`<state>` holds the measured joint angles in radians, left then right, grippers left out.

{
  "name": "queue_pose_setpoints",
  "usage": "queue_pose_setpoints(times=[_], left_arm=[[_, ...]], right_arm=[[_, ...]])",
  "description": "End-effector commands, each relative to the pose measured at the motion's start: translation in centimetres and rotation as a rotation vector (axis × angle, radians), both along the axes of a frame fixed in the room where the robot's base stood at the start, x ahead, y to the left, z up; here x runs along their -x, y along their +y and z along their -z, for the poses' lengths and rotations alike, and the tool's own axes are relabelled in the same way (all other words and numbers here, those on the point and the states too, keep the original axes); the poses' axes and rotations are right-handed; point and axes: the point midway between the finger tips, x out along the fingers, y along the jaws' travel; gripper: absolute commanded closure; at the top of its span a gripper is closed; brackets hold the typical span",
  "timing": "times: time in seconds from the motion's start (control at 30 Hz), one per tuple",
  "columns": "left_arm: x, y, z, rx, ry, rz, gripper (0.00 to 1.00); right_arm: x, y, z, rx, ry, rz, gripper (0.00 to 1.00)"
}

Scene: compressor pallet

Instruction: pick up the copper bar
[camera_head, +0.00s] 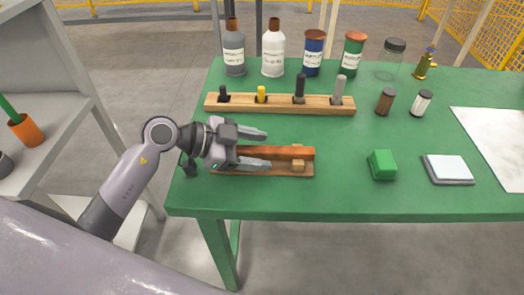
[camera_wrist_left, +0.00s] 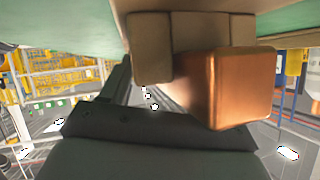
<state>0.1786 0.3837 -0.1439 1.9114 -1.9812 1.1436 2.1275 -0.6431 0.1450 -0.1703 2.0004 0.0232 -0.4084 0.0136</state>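The copper bar (camera_head: 285,152) lies along a wooden rack (camera_head: 300,172) near the front left of the green table. Its square copper end (camera_wrist_left: 238,90) shows large in the left wrist view, beside the wood blocks of the rack (camera_wrist_left: 150,48). My left gripper (camera_head: 268,150) is open at the bar's left part. In the head view one finger lies beyond the bar and the other on its near side, overlapping the rack. A gap shows between the far finger and the bar; whether the near finger touches is unclear. My right gripper is not in view.
Behind stands a wooden block (camera_head: 285,104) with several upright pegs, then bottles and jars (camera_head: 313,53). A green block (camera_head: 382,165) and a white-topped pad (camera_head: 447,169) lie to the right. The table between rack and green block is clear. A grey shelf (camera_head: 60,125) stands left.

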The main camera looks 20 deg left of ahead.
Motion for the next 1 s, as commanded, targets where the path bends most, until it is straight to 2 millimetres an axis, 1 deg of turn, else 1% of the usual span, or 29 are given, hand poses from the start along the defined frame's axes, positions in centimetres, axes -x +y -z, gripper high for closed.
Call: queue_pose_setpoints(times=[0.03, 0.07, 0.1, 0.17, 0.2, 0.77, 0.87, 1.0], left_arm=[[0.0, 0.0, 0.0, 0.0, 0.0, 0.0, 0.56], [0.0, 0.0, 0.0, 0.0, 0.0, 0.0, 0.66], [0.0, 0.0, 0.0, 0.0, 0.0, 0.0, 0.79], [0.0, 0.0, 0.0, 0.0, 0.001, 0.0, 0.98], [0.0, 0.0, 0.0, 0.0, 0.001, 0.0, 1.0], [0.0, 0.1, 0.1, 0.002, 0.009, -0.004, 1.0], [0.0, 0.1, -0.4, 0.0, 0.008, -0.004, 1.0], [-0.1, 0.1, -2.2, 0.002, 0.001, -0.004, 1.0]], right_arm=[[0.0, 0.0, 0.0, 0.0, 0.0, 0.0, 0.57], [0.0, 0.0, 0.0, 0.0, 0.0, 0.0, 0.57], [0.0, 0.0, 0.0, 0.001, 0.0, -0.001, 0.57], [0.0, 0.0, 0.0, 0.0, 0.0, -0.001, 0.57], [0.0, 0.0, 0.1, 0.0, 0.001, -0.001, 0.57], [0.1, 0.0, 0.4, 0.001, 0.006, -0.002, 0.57], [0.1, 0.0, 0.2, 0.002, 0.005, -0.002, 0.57], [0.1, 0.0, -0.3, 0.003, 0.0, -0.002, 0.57]])
